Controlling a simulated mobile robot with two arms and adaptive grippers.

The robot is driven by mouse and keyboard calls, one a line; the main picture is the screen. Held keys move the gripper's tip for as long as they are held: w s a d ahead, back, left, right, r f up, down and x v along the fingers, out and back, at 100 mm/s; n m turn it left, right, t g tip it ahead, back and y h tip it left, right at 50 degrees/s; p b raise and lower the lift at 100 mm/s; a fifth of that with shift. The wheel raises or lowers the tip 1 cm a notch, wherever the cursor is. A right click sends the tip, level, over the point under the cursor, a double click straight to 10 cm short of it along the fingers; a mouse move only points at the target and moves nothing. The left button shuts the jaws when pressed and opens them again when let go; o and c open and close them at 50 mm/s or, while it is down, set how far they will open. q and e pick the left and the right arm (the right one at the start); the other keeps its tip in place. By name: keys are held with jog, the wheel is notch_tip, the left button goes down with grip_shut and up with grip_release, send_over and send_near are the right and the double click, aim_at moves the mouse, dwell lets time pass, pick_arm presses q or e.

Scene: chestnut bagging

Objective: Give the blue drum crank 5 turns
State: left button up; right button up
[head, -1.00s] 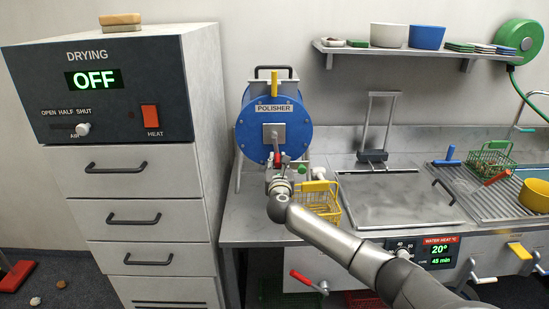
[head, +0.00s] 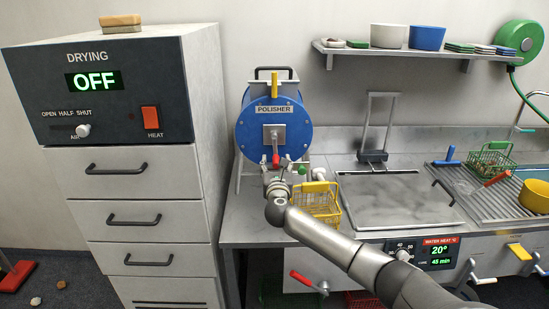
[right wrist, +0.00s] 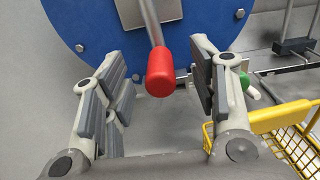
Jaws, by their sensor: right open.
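The blue drum (head: 250,128), labelled POLISHER, stands on the counter in the head view, its round face toward me. Its crank (head: 275,145) hangs down from a grey square plate and ends in a red knob (head: 276,160). My right gripper (head: 277,170) is just below the knob. In the right wrist view the drum face (right wrist: 90,20) fills the top, and the red knob (right wrist: 160,72) sits between the two spread fingers of my right gripper (right wrist: 160,90). Gaps show on both sides of the knob. My left gripper is out of view.
A yellow wire basket (head: 318,203) stands right of my gripper; its yellow handle (right wrist: 280,115) is close to the right finger. A green knob (head: 302,170) is beside the drum's lower right. The drying cabinet (head: 211,140) stands to the left.

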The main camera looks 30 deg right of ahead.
jog(key=p+v, duration=0.5)
jog(key=v, duration=0.3)
jog(key=shift+s, duration=0.2)
jog(key=shift+a, duration=0.1)
